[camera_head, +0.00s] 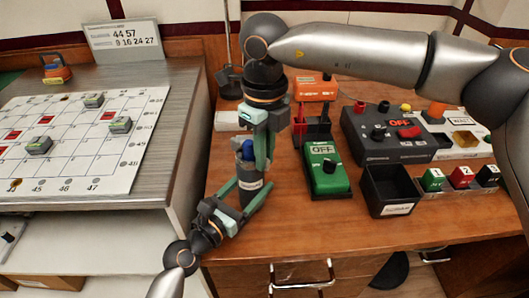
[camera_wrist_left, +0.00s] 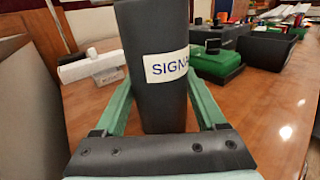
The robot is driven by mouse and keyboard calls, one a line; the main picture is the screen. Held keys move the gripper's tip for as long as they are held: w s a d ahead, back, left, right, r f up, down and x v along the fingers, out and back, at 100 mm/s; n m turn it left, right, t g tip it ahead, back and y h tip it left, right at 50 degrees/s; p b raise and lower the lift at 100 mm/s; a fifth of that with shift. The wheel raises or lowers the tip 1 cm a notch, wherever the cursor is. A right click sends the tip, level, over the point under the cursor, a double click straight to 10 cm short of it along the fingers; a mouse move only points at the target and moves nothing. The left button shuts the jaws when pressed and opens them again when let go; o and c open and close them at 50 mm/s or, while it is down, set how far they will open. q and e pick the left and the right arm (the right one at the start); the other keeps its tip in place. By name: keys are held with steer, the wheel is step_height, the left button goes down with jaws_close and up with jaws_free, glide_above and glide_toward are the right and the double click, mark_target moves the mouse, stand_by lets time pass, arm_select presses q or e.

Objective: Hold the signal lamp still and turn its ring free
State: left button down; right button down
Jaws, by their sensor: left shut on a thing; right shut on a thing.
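The signal lamp (camera_head: 249,196) is a dark upright cylinder with a white label and a blue top (camera_head: 248,149), near the left edge of the wooden desk. Its label, beginning "SIGN", shows in the left wrist view (camera_wrist_left: 167,66). My left gripper (camera_head: 250,183) reaches in from the lower left, shut on the lamp body with a green finger on either side. My right gripper (camera_head: 252,155) points down from above, shut at the lamp's upper end around the blue top. The ring is not clearly visible between the right fingers.
A green box marked OFF (camera_head: 326,170) stands close right of the lamp. Beyond are an empty black bin (camera_head: 390,190), a dark control box (camera_head: 385,140) and numbered blocks (camera_head: 461,178). A board with a grid (camera_head: 75,140) lies on the left table. Bare desk lies in front.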

steer(key=shift+w, duration=0.1)
stand_by(0.4)
steer(key=shift+w+n, duration=0.9)
steer(key=shift+n, duration=2.1)
steer(key=shift+w+n, duration=0.9)
steer(key=shift+n, duration=2.1)
steer(key=shift+w+n, duration=0.9)
steer(key=shift+n, duration=2.1)
steer(key=c, duration=0.9)
jaws_free()
